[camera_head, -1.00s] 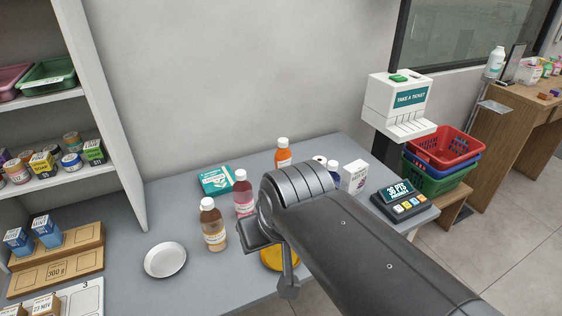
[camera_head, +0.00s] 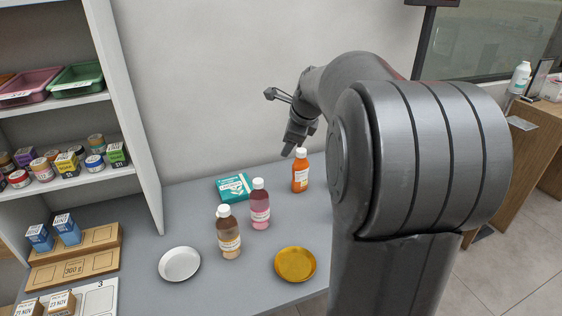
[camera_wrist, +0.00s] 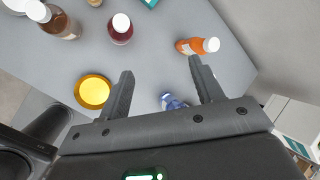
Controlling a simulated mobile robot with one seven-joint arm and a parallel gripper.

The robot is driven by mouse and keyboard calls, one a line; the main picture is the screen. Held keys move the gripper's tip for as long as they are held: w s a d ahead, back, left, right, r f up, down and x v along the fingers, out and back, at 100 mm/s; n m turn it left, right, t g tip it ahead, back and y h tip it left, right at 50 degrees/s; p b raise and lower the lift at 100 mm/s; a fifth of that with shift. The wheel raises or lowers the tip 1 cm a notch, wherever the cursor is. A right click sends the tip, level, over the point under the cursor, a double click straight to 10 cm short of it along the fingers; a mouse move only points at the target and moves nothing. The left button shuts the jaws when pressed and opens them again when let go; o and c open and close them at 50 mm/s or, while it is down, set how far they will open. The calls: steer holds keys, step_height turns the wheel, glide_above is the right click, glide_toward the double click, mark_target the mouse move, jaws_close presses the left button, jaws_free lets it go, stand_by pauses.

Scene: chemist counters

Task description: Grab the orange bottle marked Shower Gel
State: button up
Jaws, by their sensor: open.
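The orange bottle (camera_head: 300,172) with a white cap stands upright on the grey counter near the wall; its label is too small to read. It also shows in the wrist view (camera_wrist: 190,46), at upper right, just beyond the tip of the right finger. My gripper (camera_head: 281,122) is open and empty, above the counter, up and slightly left of the orange bottle. In the wrist view my gripper (camera_wrist: 160,82) has both fingers spread, with bare counter between their tips.
A pink bottle (camera_head: 260,206), a brown bottle (camera_head: 228,234) and a teal box (camera_head: 233,187) stand left of the orange bottle. A white dish (camera_head: 180,263) and a yellow dish (camera_head: 295,263) lie in front. A blue item (camera_wrist: 172,101) lies below the fingers. Shelves (camera_head: 130,130) rise at left.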

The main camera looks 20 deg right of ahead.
mark_target(302, 150)
steer(key=w+d+f+m, duration=0.4)
steer(key=w, duration=0.1)
steer(key=w+d+f+m, duration=0.3)
steer(key=w+d+f, duration=0.1)
steer(key=w+d+f+m, duration=0.4)
steer(key=w+f, duration=0.1)
steer(key=shift+w+d+m+h, duration=0.3)
steer(key=shift+w+h, duration=0.05)
steer(key=shift+h, duration=0.05)
steer(key=x, duration=0.5)
steer(key=shift+a, duration=0.25)
jaws_close()
